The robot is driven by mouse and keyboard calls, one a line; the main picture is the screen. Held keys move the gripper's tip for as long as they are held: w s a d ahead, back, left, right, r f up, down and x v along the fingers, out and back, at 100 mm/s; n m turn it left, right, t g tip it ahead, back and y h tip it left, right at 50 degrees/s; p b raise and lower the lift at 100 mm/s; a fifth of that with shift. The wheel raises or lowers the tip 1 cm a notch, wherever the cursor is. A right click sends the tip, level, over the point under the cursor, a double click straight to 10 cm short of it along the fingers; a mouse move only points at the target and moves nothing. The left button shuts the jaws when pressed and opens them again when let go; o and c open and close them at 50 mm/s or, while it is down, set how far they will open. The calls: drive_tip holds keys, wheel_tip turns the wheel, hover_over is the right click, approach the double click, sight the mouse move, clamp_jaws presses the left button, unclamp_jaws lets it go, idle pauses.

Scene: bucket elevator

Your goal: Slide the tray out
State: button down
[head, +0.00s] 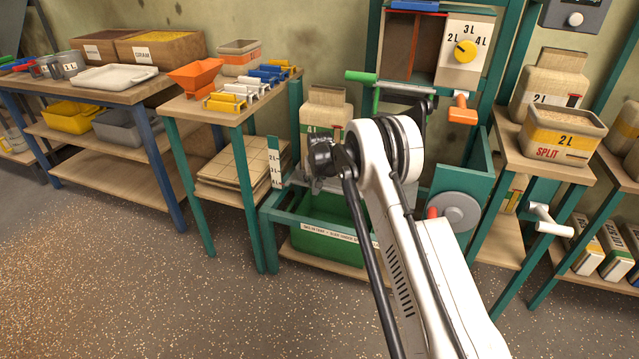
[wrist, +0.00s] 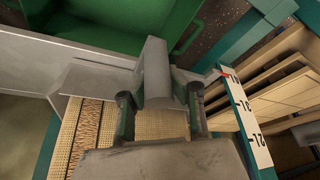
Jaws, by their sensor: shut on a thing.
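A grey metal tray (wrist: 85,78) spans the teal frame in the wrist view. A grey upright grip (wrist: 157,72), which looks like part of the tray, stands between my two fingers. My gripper (wrist: 160,100) is shut on this grip, one finger on each side. In the head view my gripper (head: 320,182) reaches down over the frame, and my wrist and arm hide much of the tray. The tray lies above a green tub (head: 335,230). A woven beige surface (wrist: 90,125) shows beside and below the fingers; its extent is hidden.
A scale strip marked in litres (head: 275,165) stands at the frame's left post, close to my gripper. Stacked boards (head: 240,175) lie on the shelf to the left. A beige sack (head: 326,108) stands behind my gripper. The floor (head: 190,310) in front is free.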

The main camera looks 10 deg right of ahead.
sight(304, 181)
drive_tip(key=shift+w+a+f, duration=0.1)
drive_tip(key=shift+w+a, duration=0.2)
drive_tip(key=shift+a, duration=0.65)
drive_tip(key=shift+w+a+f, duration=0.1)
drive_tip(key=shift+w+a, duration=0.2)
drive_tip(key=shift+a, duration=0.6)
drive_tip(key=c, duration=1.5)
unclamp_jaws()
drive_tip(key=shift+a+r, duration=0.15)
drive_tip(key=shift+w, duration=0.1)
drive_tip(key=shift+d, duration=0.25)
drive_tip(key=v, duration=1.2)
drive_tip(key=shift+r, duration=0.1)
